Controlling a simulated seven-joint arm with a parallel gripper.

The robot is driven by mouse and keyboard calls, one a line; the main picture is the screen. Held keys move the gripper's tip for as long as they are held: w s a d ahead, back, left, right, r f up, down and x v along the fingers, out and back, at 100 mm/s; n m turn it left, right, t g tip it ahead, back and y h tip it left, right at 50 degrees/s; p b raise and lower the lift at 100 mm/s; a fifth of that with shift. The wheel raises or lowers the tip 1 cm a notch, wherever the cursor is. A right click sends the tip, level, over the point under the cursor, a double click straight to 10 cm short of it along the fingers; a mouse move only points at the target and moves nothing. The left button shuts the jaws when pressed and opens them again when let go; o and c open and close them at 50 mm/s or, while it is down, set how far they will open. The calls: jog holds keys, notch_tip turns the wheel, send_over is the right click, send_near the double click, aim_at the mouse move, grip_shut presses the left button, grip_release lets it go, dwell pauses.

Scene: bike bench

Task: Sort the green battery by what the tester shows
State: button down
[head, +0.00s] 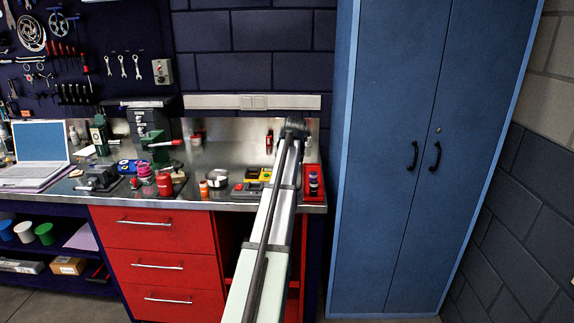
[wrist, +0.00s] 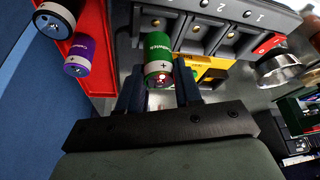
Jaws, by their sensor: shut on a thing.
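The green battery (wrist: 158,62) is between the two fingers of my gripper (wrist: 159,82) in the wrist view, with its plus-marked end towards the camera. My gripper is shut on it. A grey device with several bays numbered along its edge (wrist: 225,30) lies just beyond the battery; I cannot tell whether the battery touches it. A grey unit with a red spot (head: 240,188) shows left of my arm in the head view. No tester reading can be made out. In the head view the arm hides the gripper's fingers and the battery.
A red tray (head: 305,200) at the bench's right end holds a purple battery (wrist: 77,55) and a dark battery (wrist: 55,20). A yellow item (wrist: 212,72) and a metal bowl (wrist: 280,68) are nearby. A blue cabinet (head: 400,150) stands right of the bench.

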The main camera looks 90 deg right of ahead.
jog(key=shift+f, duration=1.3)
jog(key=shift+f, duration=0.6)
dwell(0.5)
jog(key=c, duration=1)
grip_release()
jog(key=shift+c, duration=0.2)
jog(key=v, duration=1.1)
